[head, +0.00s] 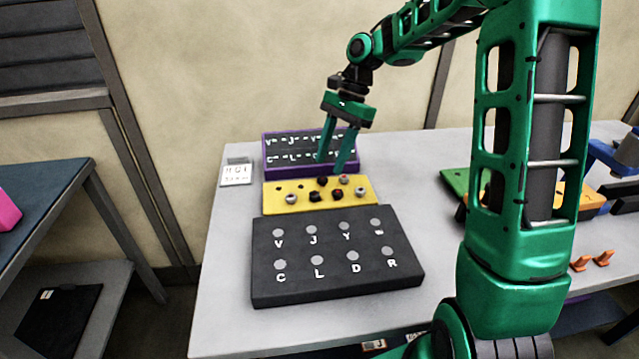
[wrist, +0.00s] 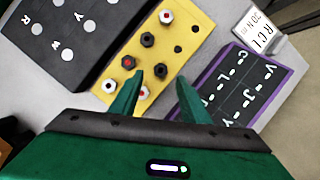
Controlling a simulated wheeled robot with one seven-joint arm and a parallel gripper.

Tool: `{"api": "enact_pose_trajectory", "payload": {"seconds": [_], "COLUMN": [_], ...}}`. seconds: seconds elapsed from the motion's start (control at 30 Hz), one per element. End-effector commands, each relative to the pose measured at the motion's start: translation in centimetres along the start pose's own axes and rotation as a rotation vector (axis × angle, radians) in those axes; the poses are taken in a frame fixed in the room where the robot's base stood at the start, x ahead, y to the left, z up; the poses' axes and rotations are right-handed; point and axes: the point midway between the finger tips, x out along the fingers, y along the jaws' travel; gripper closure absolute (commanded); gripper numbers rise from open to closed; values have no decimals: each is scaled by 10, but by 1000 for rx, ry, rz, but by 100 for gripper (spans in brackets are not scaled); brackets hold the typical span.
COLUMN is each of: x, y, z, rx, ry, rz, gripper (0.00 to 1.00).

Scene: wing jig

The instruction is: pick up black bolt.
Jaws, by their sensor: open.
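A yellow block (head: 272,204) holds several bolts, and it also shows in the wrist view (wrist: 196,12). A plain black bolt (head: 322,181) stands in its back row; in the wrist view this bolt (wrist: 160,70) appears just beyond the gap between my fingertips. A second plain black bolt (head: 314,196) stands in the front row, also in the wrist view (wrist: 148,40). Beside it is a black bolt with a red top (head: 338,193). My gripper (head: 330,164) is open and empty, pointing down above the back of the yellow block; its fingers also show in the wrist view (wrist: 160,82).
Silver bolts (head: 361,191), some red-topped, stand close to the black ones. A dark board with lettered discs (head: 335,285) lies in front, a purple-edged lettered tray (head: 268,170) behind. A small white sign (head: 236,174) stands left. The grey table (head: 225,290) is clear at left.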

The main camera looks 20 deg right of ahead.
Motion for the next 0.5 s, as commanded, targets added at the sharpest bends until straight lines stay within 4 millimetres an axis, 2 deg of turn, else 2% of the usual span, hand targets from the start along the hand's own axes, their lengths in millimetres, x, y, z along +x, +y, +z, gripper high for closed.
{"api": "enact_pose_trajectory", "payload": {"seconds": [0.3,0.5], "x": [41,47], "y": [-2,-2], "z": [6,6], "rx": [-1,-1], "ry": [-1,0], "rz": [2,1], "gripper": [58,58]}}
